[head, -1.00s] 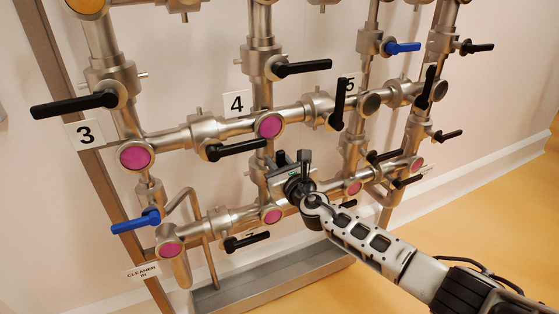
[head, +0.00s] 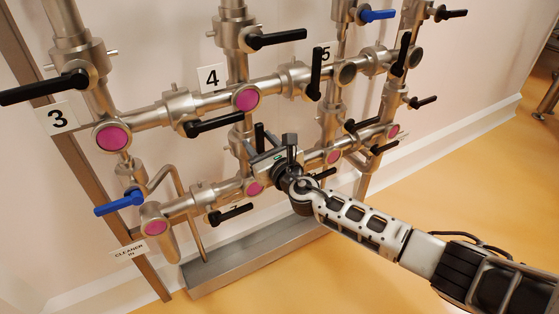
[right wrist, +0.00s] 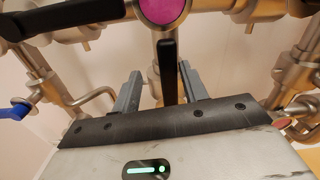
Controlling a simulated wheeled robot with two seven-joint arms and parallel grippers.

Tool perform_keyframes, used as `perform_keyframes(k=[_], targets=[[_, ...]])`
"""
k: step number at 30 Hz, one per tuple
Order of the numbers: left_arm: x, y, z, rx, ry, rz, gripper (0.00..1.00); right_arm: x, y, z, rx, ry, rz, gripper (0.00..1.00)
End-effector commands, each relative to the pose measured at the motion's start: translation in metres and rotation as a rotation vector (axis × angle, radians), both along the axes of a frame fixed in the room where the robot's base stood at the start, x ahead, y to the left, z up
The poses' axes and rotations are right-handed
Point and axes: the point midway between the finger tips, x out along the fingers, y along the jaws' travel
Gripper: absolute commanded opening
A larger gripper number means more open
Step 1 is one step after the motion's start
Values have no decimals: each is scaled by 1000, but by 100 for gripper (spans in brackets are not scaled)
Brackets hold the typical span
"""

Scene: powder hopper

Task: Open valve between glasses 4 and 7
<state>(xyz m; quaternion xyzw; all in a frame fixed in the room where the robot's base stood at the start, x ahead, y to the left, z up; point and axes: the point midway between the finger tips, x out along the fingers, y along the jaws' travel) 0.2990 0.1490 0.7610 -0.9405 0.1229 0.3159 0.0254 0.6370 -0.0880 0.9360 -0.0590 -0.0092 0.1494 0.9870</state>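Glass 4 is a pink disc (head: 246,97) on the upper pipe near the "4" label (head: 212,78). A lower pink glass (head: 254,188) sits below it on the lower pipe; I take it for glass 7, whose label I cannot read. Between them a black valve handle (head: 259,136) points upright, in line with the vertical pipe. In the right wrist view the handle (right wrist: 168,72) stands between the two fingers. My right gripper (head: 257,146) is open around it; its fingers (right wrist: 159,88) stand apart, the right one closer to the handle. I cannot tell whether they touch. My left gripper is out of view.
Another black handle (head: 213,125) sticks out just left of the gripper, and one (head: 231,214) lies below. A blue handle (head: 119,203) is at lower left. A metal trough (head: 250,257) runs along the floor.

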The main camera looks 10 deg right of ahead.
Motion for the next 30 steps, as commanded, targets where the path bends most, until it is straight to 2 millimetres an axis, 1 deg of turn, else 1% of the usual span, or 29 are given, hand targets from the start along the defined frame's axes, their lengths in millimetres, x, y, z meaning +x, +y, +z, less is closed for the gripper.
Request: perform_keyframes(k=[1,6,9,13,16,19,30], targets=[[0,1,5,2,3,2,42,-15,-3,1,0,5,5,42],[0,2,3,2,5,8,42,-55,-16,-2,-3,5,4,42],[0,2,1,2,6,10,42,-76,-22,-3,-2,5,4,42],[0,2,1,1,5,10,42,-96,-29,-3,-3,5,4,42],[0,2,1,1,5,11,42,-105,-32,-2,-2,3,4,42],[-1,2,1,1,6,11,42,-110,-34,-1,-2,2,3,42],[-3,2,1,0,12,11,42,-111,-34,-1,-1,2,3,42]])
